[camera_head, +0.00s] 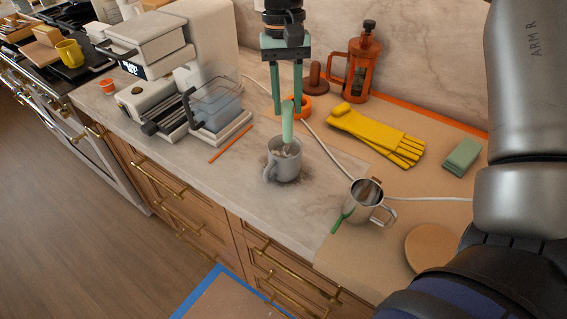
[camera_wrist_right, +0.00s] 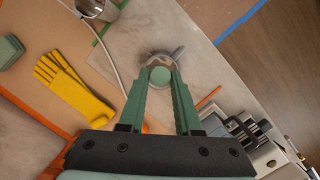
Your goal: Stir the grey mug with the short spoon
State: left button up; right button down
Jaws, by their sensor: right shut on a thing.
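The grey mug (camera_head: 284,167) stands upright on the marble counter, its handle to the left in the head view. The short spoon (camera_head: 288,124) has a pale green handle and stands nearly upright, its lower end inside the mug and hidden there. My right gripper (camera_head: 287,108) is above the mug, shut on the top of the spoon handle. In the right wrist view, the gripper (camera_wrist_right: 160,78) points down over the mug (camera_wrist_right: 177,53), with the round spoon end (camera_wrist_right: 160,76) between its fingertips. My left gripper is not in view.
A metal pitcher (camera_head: 366,205) with utensils stands right of the mug. A coffee machine (camera_head: 155,50) is to the left. A white cord (camera_head: 325,150) passes close by.

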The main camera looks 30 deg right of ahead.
jog(key=shift+w+a, duration=0.15)
jog(key=shift+w, duration=0.2)
jog(key=shift+s+a, duration=0.15)
jog(key=shift+a, duration=0.3)
jog(key=shift+s, duration=0.3)
jog(key=shift+s+d, duration=0.1)
jog(key=shift+d, duration=0.35)
jog(key=shift+a, duration=0.1)
jog(key=shift+w, duration=0.2)
jog(key=shift+a+r, duration=0.15)
jog(key=shift+r, duration=0.2)
notch_tip(320, 180, up, 8)
jog(key=s, duration=0.1)
jog(key=shift+s+a+r, duration=0.15)
jog(key=shift+a, duration=0.3)
